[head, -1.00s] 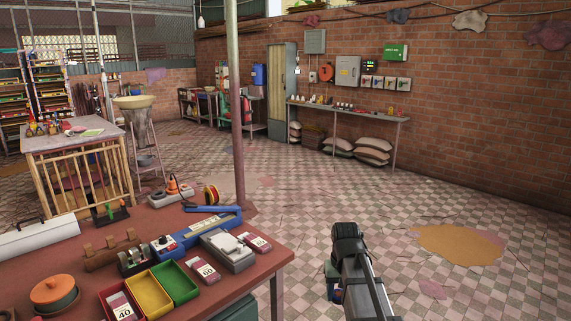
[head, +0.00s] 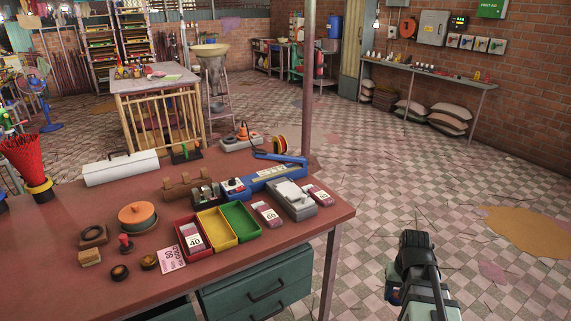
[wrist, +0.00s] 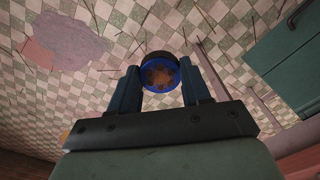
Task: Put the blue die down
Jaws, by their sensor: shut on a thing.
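The blue die (wrist: 160,74) is a short round piece with a blue rim and a brown, patterned face. In the wrist view it sits between the two fingertips of my gripper (wrist: 160,70), which is shut on it. The tiled floor shows below and around it. In the head view my arm is at the lower right, off the right end of the red-brown table (head: 225,262) and over the floor. The fingers and the die are mostly hidden there behind my arm.
The table carries red (head: 180,232), yellow (head: 216,238) and green (head: 240,222) trays, a blue tool (head: 275,178), a grey scale-like device (head: 292,200), an orange-lidded pot (head: 138,214) and small boxes. Teal drawers (head: 255,285) are under it. Bare tabletop shows along the front edge.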

